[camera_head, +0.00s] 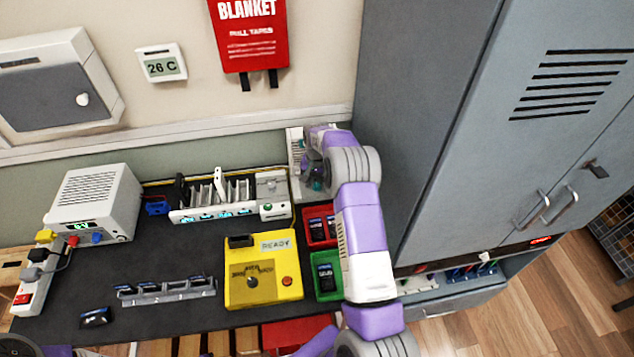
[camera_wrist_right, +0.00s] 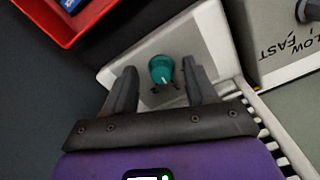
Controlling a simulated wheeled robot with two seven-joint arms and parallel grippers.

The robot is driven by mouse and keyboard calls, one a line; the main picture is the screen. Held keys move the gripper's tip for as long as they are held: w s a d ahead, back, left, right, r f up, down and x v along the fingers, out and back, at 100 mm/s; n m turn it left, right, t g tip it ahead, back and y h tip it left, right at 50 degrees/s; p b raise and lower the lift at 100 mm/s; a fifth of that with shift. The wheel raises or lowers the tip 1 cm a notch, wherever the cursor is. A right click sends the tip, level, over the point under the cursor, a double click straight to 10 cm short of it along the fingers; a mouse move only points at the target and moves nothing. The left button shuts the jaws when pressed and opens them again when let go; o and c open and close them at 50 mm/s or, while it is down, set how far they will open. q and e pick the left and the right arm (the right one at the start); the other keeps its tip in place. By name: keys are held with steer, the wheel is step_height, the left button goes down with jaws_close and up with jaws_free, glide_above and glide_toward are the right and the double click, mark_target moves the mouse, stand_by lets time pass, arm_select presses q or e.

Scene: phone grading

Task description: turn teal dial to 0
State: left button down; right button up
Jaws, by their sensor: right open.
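The teal dial (camera_wrist_right: 160,70) sits on a pale panel (camera_wrist_right: 205,32) in the right wrist view. A light pointer mark shows on its face, toward the lower edge of the picture. My right gripper (camera_wrist_right: 159,75) is open, with one finger on each side of the dial and a gap to each. In the head view my right gripper (camera_head: 312,172) is over the pale unit (camera_head: 295,143) at the back right of the table, mostly hiding the dial. My left gripper is not in view.
A red bin (camera_head: 308,240) and a green bin (camera_head: 316,292) stand in front of the pale unit. A white rack (camera_head: 272,184) is left of it. A yellow box (camera_head: 290,262) stands on the dark mat. A grey cabinet (camera_head: 415,100) rises close on the right.

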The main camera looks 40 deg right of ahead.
steer(key=c, duration=1)
steer(key=shift+c, duration=0.2)
steer(key=shift+n, duration=0.3)
steer(key=n, duration=0.3)
steer(key=shift+n, duration=0.3)
steer(key=n, duration=0.4)
steer(key=shift+n, duration=0.3)
steer(key=o, duration=1)
steer(key=shift+o, duration=0.2)
